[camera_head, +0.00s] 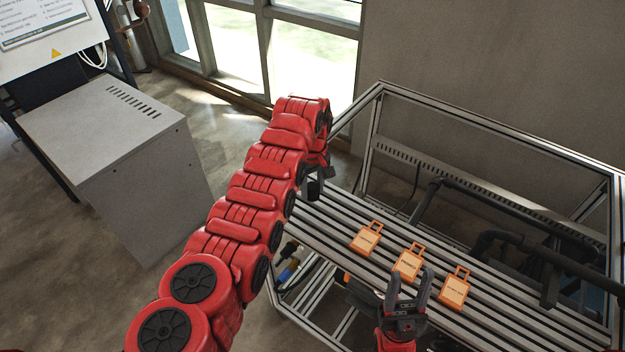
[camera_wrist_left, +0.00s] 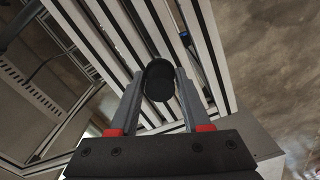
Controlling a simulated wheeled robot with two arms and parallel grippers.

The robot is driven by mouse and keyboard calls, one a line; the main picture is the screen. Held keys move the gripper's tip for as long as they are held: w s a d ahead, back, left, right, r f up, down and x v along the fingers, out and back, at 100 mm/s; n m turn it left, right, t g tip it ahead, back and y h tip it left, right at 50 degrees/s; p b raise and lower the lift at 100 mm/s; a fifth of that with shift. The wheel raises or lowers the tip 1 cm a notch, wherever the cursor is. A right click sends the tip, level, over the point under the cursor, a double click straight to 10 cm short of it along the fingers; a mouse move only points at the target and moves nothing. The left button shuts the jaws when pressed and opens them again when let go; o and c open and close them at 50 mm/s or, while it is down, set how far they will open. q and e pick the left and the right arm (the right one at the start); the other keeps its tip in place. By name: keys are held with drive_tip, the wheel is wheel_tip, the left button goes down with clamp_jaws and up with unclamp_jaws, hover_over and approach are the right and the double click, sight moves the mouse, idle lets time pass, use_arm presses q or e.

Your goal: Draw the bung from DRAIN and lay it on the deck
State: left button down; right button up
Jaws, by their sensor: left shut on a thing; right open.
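The bung appears to be a short, dark cylinder (camera_head: 315,188) at the left end of the slatted metal deck (camera_head: 345,210). My left gripper (camera_wrist_left: 158,84) is shut on the dark cylinder (camera_wrist_left: 159,78), one finger on each side. In the head view my red left arm hides most of that gripper. I cannot tell whether the cylinder touches the deck. My right gripper (camera_head: 408,274) is open and empty, fingers in front of the middle tag.
A grey cabinet (camera_head: 115,150) stands at the left. Bare slats lie between the left tag and the cylinder. Windows (camera_head: 315,55) are at the back.

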sight(313, 185)
use_arm(q)
drive_tip(key=shift+f, duration=0.4)
drive_tip(key=shift+c, duration=1.4)
unclamp_jaws()
wheel_tip(313, 185, up, 5)
drive_tip(key=shift+r, duration=1)
